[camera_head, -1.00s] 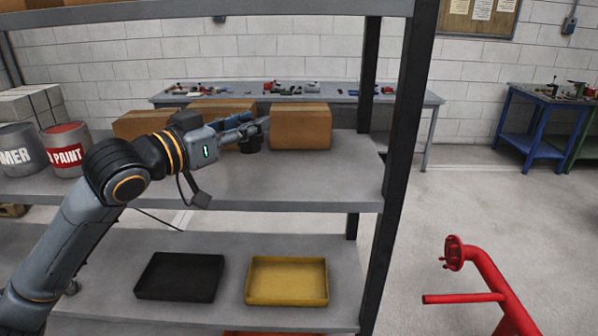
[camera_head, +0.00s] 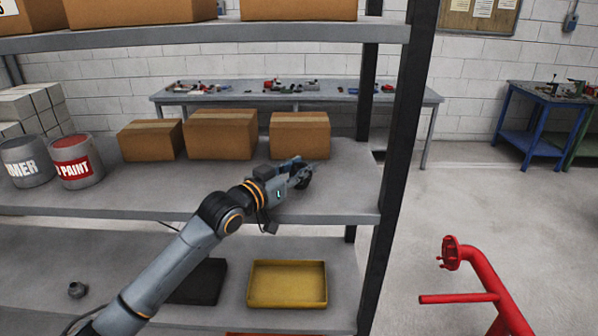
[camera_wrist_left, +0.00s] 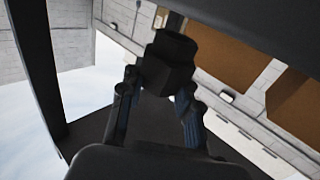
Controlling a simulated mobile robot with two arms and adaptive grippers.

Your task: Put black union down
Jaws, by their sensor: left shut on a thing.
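My left gripper (camera_head: 300,172) is shut on the black union (camera_head: 304,181). It holds the union over the right part of the middle shelf (camera_head: 345,195), in front of the right cardboard box. In the left wrist view the union (camera_wrist_left: 168,62) is a dark, blocky ring between the two fingers (camera_wrist_left: 158,100). I cannot tell whether the union touches the shelf. My right gripper is not in view.
Several cardboard boxes (camera_head: 220,135) stand at the back of the middle shelf, with paint cans (camera_head: 77,162) at left. Below are a yellow tray (camera_head: 287,304), a black tray (camera_head: 205,285) and a small dark fitting (camera_head: 77,290). A shelf post (camera_head: 398,150) stands at right.

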